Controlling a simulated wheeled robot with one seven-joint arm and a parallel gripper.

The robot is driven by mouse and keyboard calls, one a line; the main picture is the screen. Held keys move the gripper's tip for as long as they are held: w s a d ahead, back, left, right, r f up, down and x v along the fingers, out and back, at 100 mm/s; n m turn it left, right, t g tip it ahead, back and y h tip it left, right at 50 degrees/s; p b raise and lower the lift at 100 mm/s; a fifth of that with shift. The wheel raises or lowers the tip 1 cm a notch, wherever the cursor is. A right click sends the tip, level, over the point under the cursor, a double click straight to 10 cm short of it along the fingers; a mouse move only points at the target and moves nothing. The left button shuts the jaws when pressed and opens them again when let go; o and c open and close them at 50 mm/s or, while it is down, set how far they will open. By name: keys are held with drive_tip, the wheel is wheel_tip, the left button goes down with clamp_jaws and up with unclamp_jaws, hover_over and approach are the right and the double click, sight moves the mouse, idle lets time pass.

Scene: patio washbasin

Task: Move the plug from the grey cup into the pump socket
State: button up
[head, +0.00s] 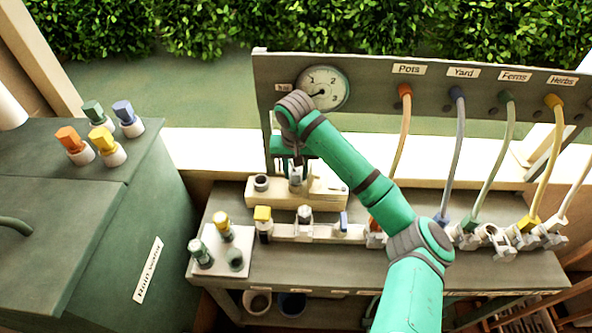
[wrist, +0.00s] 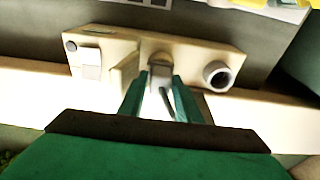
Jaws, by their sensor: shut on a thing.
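My gripper (head: 291,160) is shut on a small grey piece (wrist: 161,75), which looks like the plug. In the wrist view my gripper's two teal fingers (wrist: 160,98) stand on either side of it. The piece is at the middle of a cream block (head: 325,192), which looks like the pump; the block also fills the middle of the wrist view (wrist: 110,45). I cannot tell how deep the piece sits. An open grey round cup (head: 262,183) is on the same block, left of my gripper; it shows at right in the wrist view (wrist: 217,76).
A gauge (head: 323,88) on the back panel stands close behind my arm. A row of valves and hoses (head: 455,150) is at right. Yellow and green capped fittings (head: 222,226) stand on the bench at front left. A dark green cabinet (head: 85,200) is further left.

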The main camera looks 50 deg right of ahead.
sight(295, 175)
drive_tip(key=shift+f, duration=0.1)
drive_tip(key=o, duration=0.8)
drive_tip(key=shift+s+a+r, duration=0.15)
drive_tip(key=shift+a+r, duration=0.05)
drive_tip(key=shift+r, duration=1.65)
drive_tip(key=shift+s+a+r, duration=0.2)
drive_tip(key=shift+a+r, duration=0.05)
drive_tip(key=shift+r, duration=1.55)
drive_tip(key=shift+s+a+r, duration=0.15)
drive_tip(key=shift+a+r, duration=0.05)
drive_tip(key=shift+r, duration=1.65)
